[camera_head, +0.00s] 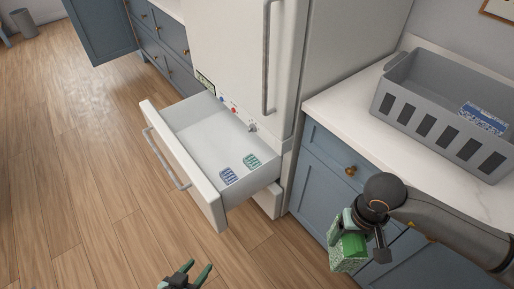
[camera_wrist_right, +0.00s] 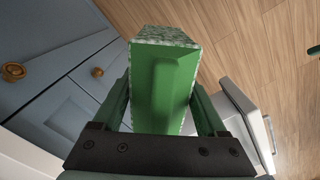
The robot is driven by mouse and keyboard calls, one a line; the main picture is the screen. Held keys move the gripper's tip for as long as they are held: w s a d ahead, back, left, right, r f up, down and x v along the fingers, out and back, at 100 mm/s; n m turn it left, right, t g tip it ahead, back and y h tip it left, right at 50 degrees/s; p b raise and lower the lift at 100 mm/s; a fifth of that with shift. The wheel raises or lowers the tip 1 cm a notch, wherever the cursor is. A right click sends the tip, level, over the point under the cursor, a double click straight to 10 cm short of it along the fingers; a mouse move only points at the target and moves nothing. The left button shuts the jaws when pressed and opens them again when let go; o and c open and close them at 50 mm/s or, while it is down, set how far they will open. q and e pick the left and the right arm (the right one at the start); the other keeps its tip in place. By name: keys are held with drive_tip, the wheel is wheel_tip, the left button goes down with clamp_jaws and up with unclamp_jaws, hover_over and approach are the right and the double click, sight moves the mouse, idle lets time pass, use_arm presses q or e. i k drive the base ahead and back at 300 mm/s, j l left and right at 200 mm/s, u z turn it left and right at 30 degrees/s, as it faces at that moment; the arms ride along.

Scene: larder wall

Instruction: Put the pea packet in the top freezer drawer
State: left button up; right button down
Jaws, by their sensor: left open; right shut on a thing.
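The pea packet (camera_head: 348,251) is a green box with a speckled pale side. My right gripper (camera_head: 352,232) is shut on it and holds it in the air in front of the blue cabinet, right of the open drawer. In the right wrist view the packet (camera_wrist_right: 163,85) sits between the two fingers of the right gripper (camera_wrist_right: 162,105). The top freezer drawer (camera_head: 158,138) is pulled out below the white fridge doors. My left gripper (camera_head: 188,273) is open and empty at the bottom edge, over the floor.
A grey slotted crate (camera_head: 415,105) with a blue-and-white packet (camera_head: 483,118) stands on the white counter (camera_head: 345,98) at right. The fridge (camera_head: 225,50) stands behind the drawer. Much of the drawer floor is bare. Wooden floor is clear at left.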

sight(200, 138)
drive_tip(key=i+j, duration=0.1)
drive_tip(key=j, duration=0.45)
drive_tip(key=i+j+z, duration=0.1)
drive_tip(key=j, duration=0.45)
drive_tip(key=i+j+z, duration=0.1)
drive_tip(key=j, duration=0.45)
drive_tip(key=i+j, duration=0.1)
drive_tip(key=j, duration=0.45)
drive_tip(key=i+j+z, duration=0.15)
drive_tip(key=i+j, duration=0.45)
